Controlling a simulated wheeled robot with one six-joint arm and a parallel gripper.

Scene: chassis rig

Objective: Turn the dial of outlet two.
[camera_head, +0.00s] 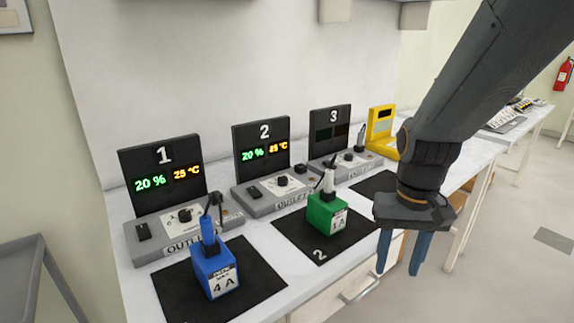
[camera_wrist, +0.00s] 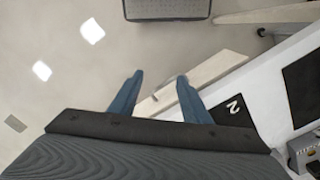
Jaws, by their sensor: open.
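Outlet two (camera_head: 274,192) is a grey box on the bench with a black panel (camera_head: 263,148) behind it marked 2, reading 20 % and 25 °C. Its dial (camera_head: 282,181) is a small dark knob on a white plate on the box's top. A green block (camera_head: 327,212) labelled 1 A, with a white-and-black plug on top, stands on the black mat (camera_head: 303,245) marked 2 in front. My gripper (camera_head: 402,255) points down in front of the bench edge, right of the green block and apart from the dial. Its blue fingers (camera_wrist: 157,95) are open and empty in the wrist view.
Outlet one (camera_head: 185,222) stands left, with a blue block (camera_head: 214,270) marked 4 A on its mat. Outlet three (camera_head: 345,165) has a dark display, with a yellow device (camera_head: 381,130) beyond it. Open floor shows in front of the bench.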

